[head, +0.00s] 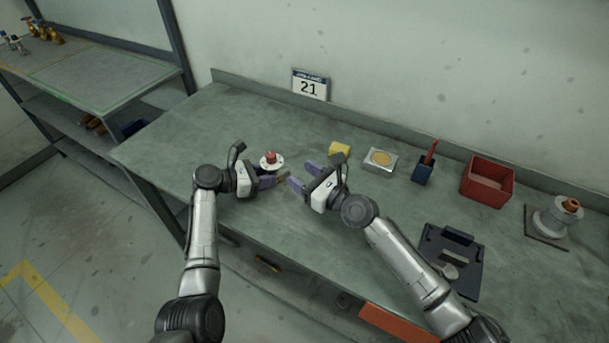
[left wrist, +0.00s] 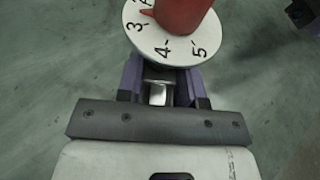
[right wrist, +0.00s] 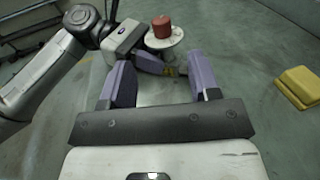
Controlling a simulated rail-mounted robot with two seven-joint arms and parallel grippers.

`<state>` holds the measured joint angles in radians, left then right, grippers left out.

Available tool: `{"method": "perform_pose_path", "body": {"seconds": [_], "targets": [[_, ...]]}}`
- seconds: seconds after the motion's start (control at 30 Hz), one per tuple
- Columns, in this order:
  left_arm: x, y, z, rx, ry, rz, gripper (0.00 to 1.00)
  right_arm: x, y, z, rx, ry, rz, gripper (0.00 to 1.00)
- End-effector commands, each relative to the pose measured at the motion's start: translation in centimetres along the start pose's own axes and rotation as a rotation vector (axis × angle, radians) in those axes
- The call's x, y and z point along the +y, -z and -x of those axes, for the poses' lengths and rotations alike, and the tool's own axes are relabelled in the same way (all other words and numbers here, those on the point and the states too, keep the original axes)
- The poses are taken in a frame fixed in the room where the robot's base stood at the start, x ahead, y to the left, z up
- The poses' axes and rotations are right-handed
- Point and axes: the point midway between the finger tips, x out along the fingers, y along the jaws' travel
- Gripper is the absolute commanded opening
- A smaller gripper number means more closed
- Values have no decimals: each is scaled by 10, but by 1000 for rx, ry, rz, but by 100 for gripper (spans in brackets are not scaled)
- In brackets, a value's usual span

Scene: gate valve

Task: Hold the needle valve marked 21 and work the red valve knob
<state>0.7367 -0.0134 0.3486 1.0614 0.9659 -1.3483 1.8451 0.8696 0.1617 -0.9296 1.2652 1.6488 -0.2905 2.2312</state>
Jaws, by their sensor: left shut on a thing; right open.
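The needle valve has a red knob (head: 271,156) above a white numbered dial (head: 277,164). In the left wrist view the dial (left wrist: 165,48) shows 3, 4 and 5, with the red knob (left wrist: 183,12) over it. My left gripper (head: 272,181) is shut on the valve's metal body (left wrist: 158,92) below the dial. My right gripper (head: 299,176) is open and empty, to the right of the valve. In the right wrist view the red knob (right wrist: 162,26) and dial (right wrist: 166,40) are beyond the open fingers. A sign marked 21 (head: 309,85) stands at the wall behind.
A yellow block (head: 340,149), a tin (head: 380,160), a blue cup with a red tool (head: 423,171), a red bin (head: 487,182) and a flanged fitting (head: 553,219) line the back right. A dark tray (head: 450,262) lies near my right arm. The bench's left part is clear.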

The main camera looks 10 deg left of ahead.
Motion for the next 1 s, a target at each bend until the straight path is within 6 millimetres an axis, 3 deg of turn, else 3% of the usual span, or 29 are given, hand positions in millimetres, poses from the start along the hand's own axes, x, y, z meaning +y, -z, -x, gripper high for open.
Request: {"method": "perform_pose_path", "body": {"seconds": [0.43,0.63,0.8,1.0], "targets": [[0,-2,0,-2,-1,-2,21,1,-1,2,-6,1,1,56],[0,-2,0,-2,-1,-2,21,15,-16,-3,-110,41,16,56],[0,-2,0,-2,-1,-2,21,30,-32,-6,-234,171,23,56],[0,-2,0,-2,-1,-2,21,43,-31,-4,-235,361,9,56]]}}
